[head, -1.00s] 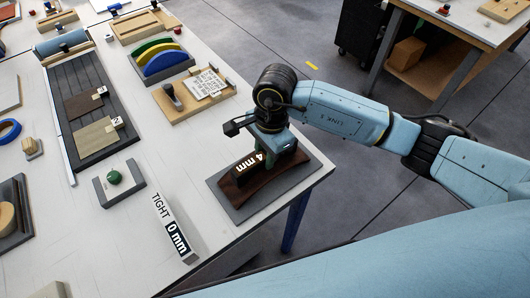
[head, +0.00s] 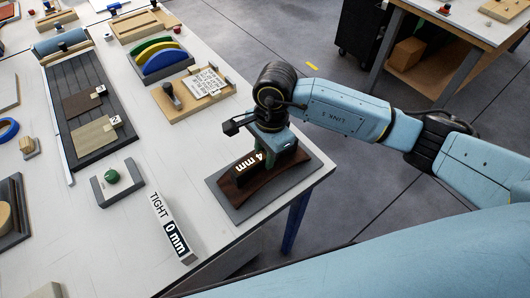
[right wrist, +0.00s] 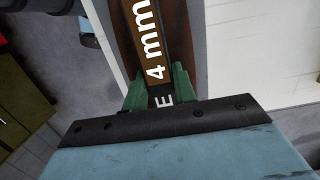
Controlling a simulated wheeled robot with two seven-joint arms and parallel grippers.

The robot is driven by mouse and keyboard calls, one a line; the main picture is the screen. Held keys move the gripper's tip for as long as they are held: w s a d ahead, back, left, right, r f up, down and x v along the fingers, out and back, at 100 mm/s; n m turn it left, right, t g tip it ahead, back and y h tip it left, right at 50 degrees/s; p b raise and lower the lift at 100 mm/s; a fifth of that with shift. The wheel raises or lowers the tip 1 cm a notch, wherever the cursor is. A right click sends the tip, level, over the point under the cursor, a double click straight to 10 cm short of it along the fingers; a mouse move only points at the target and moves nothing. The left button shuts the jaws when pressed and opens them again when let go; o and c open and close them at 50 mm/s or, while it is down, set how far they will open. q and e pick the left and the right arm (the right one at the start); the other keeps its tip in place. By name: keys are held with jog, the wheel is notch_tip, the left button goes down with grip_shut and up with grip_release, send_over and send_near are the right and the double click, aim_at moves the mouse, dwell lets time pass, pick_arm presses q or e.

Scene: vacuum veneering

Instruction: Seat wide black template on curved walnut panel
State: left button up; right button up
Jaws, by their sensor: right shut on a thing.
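The curved walnut panel (head: 282,177) lies on a grey base plate (head: 235,210) at the table's right corner. The wide black template (head: 246,168), marked "4 mm", stands on edge over the panel, and it also shows in the right wrist view (right wrist: 150,75). My right gripper (head: 284,154) is shut on the template from above, with green fingers (right wrist: 157,88) on either side of it in the right wrist view. The template appears to be on or just above the panel; I cannot tell whether its lower edge touches all along. My left gripper is out of view.
A stand with coloured arcs (head: 160,62) and a wooden board with a card (head: 190,100) lie behind. White tabletop between is clear.

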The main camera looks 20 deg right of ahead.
jog(key=o, duration=1.1)
jog(key=shift+o, duration=0.2)
jog(key=shift+r, duration=0.1)
notch_tip(320, 180, up, 13)
jog(key=d+b, duration=0.1)
jog(key=shift+w+d, duration=0.25)
